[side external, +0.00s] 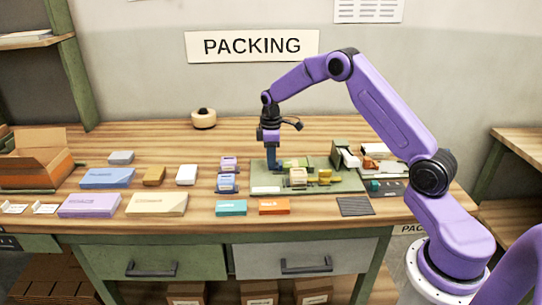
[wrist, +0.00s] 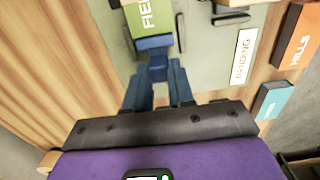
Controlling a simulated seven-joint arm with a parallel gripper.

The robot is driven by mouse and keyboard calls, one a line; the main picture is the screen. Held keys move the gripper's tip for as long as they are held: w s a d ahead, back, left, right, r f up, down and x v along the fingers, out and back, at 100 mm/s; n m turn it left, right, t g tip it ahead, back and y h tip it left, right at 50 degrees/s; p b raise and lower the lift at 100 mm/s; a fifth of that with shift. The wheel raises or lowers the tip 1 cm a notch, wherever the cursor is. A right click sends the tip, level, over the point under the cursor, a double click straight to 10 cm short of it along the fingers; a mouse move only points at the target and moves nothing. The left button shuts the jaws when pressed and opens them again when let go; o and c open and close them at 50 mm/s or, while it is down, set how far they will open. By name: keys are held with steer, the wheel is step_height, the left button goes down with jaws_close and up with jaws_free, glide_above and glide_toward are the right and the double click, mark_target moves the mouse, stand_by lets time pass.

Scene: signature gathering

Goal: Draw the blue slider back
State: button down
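My gripper (side external: 272,165) points down at the left part of the green board (side external: 265,190). In the wrist view, my two blue fingers (wrist: 158,72) stand on either side of a narrow blue piece and appear closed on it. This piece is part of the blue slider (wrist: 154,43), which lies against the near end of a green block (wrist: 148,14) with white letters, partly cut off. In the side view the green block (side external: 293,162) is just right of my fingers, which hide the slider there. Finger contact is hard to judge because finger and slider colours are alike.
Teal (side external: 231,208) and orange (side external: 274,206) blocks lie in front. Two purple-and-blue stamp-like items (side external: 227,184) stand left. A white label strip (wrist: 244,56) shows beside the slider. Bare wood lies behind the board.

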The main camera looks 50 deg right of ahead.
mark_target(259, 169)
steer(key=shift+w+a, duration=1.4)
steer(key=c, duration=1)
jaws_free()
steer(key=shift+w, duration=0.1)
steer(key=shift+o, duration=0.2)
steer(key=shift+r, duration=0.15)
step_height(259, 169, up, 17)
steer(key=shift+r, duration=0.1)
